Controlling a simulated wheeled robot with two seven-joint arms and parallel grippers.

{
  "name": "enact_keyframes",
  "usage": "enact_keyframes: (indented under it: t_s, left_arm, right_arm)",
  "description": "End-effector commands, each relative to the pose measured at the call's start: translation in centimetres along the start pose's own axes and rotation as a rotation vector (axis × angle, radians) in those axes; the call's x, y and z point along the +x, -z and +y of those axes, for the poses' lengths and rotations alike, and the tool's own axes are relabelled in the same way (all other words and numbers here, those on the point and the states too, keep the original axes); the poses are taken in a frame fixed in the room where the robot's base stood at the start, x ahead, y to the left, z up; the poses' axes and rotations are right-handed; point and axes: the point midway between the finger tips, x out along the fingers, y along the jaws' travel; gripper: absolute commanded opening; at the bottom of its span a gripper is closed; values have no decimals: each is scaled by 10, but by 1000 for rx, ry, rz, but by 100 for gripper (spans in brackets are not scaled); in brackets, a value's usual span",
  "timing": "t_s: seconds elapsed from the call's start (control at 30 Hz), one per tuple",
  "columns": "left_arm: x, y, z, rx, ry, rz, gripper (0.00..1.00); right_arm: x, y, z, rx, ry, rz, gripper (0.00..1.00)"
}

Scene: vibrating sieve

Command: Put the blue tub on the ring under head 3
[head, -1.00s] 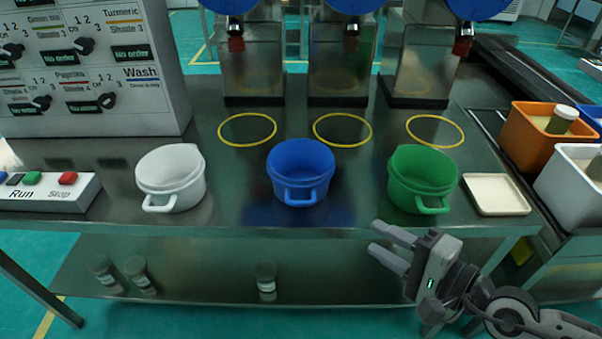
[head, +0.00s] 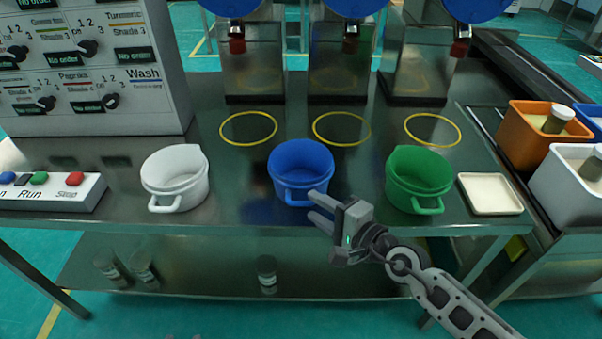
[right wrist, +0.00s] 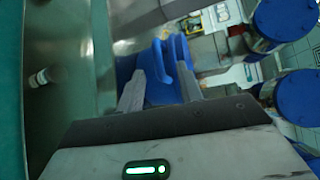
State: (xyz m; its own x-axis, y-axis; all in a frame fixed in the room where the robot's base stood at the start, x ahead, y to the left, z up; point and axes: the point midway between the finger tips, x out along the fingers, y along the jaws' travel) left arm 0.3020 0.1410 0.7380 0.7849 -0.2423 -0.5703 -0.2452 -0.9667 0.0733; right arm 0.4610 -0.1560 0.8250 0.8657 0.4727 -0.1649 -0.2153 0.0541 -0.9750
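The blue tub (head: 300,165) stands upright on the steel table, between the white tub and the green tub. Its front handle (head: 298,197) faces me. Three yellow rings lie behind the tubs: left (head: 222,133), middle (head: 314,133) and right (head: 406,133). Each is in front of a dispenser head; no head numbers are readable. My right gripper (head: 312,206) is open at the table's front edge, its fingertips close to the blue handle. In the right wrist view, the blue tub (right wrist: 152,62) shows ahead between the spread fingers; contact cannot be told. My left gripper is not identifiable.
The white tub (head: 175,178) and green tub (head: 420,172) flank the blue one. A cream tray (head: 490,194) lies at right, beyond it an orange bin (head: 518,137) and white bin (head: 562,185). A button box (head: 50,195) is at left. The rings are empty.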

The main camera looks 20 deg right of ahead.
Motion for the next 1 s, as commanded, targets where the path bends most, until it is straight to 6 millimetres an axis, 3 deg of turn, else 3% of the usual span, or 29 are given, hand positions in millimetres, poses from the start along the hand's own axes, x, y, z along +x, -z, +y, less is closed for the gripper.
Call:
enact_keyframes:
  t_s: [0.3,0.33,0.47,0.83,1.0]
  left_arm:
    - [0,-1,0,2,0,-3,36]
    - [0,-1,0,2,0,-3,36]
    - [0,-1,0,1,-1,-3,36]
    - [0,0,0,1,-1,-3,36]
    - [-5,4,0,8,3,-7,36]
  right_arm:
    - [8,0,0,0,-1,-1,36]
    - [8,0,0,0,-1,-1,33]
    - [8,0,0,1,-1,-1,0]
    - [8,0,-1,2,-1,0,0]
    - [6,-3,-14,3,0,-1,0]
